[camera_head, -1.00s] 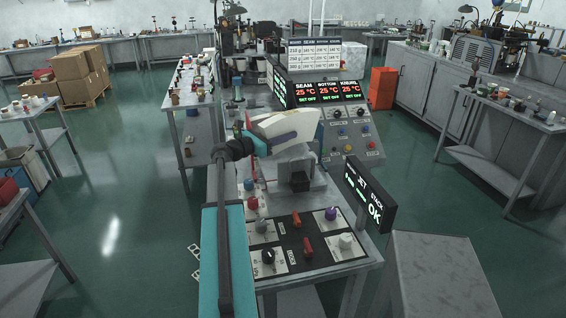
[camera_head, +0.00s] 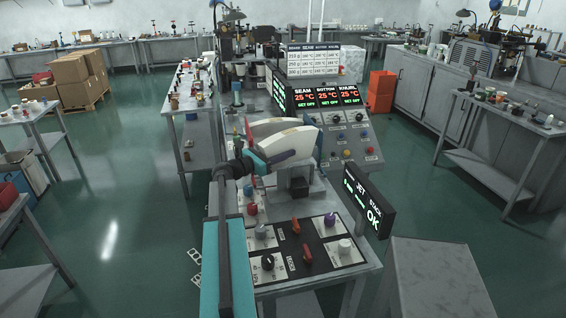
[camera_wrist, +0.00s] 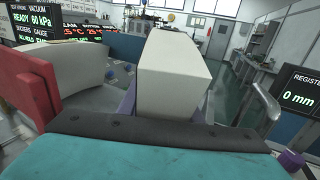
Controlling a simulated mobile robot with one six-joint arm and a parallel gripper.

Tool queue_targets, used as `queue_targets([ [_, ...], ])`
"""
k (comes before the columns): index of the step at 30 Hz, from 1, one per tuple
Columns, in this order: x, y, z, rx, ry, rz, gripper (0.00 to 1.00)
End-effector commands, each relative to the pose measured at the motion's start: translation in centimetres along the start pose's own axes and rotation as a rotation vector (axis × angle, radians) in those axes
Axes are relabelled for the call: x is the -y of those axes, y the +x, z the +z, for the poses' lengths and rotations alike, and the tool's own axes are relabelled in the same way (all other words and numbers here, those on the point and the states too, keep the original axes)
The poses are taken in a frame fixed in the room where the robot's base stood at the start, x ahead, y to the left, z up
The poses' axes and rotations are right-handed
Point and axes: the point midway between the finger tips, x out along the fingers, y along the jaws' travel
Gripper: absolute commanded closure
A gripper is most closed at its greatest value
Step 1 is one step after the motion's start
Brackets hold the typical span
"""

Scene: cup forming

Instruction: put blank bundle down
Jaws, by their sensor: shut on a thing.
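A cream, curved blank bundle (camera_head: 292,143) is clamped in my gripper (camera_head: 282,154) above the grey machine top. In the wrist view, the held bundle (camera_wrist: 172,72) stands upright between the two purple fingers (camera_wrist: 126,104). In the head view one purple finger lies along its near side; the other finger is hidden. A second pale, curved stack (camera_head: 272,125) shows just behind it, and it also shows at the left of the wrist view (camera_wrist: 85,68), apart from the held bundle. I cannot tell whether the held bundle's underside touches a support.
A red upright piece (camera_wrist: 34,92) stands beside the second stack. The knob panel (camera_head: 290,256) is in front, the JET STACK display (camera_head: 369,201) reading OK is at right, and the heater console (camera_head: 345,125) is behind.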

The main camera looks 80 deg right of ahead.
Motion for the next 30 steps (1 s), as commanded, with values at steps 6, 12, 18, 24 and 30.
queue_targets([
  [6, -0.1, 0.0, -1.0, 0.005, -0.001, 0.000, 1.00],
  [12, -0.1, -0.1, -1.2, 0.005, 0.001, 0.001, 1.00],
  [18, -0.1, -0.1, -1.2, 0.005, 0.000, 0.001, 1.00],
  [24, -0.1, -0.1, -2.2, 0.004, -0.002, 0.001, 1.00],
  [30, -0.1, -0.1, -3.9, 0.005, -0.003, 0.002, 1.00],
])
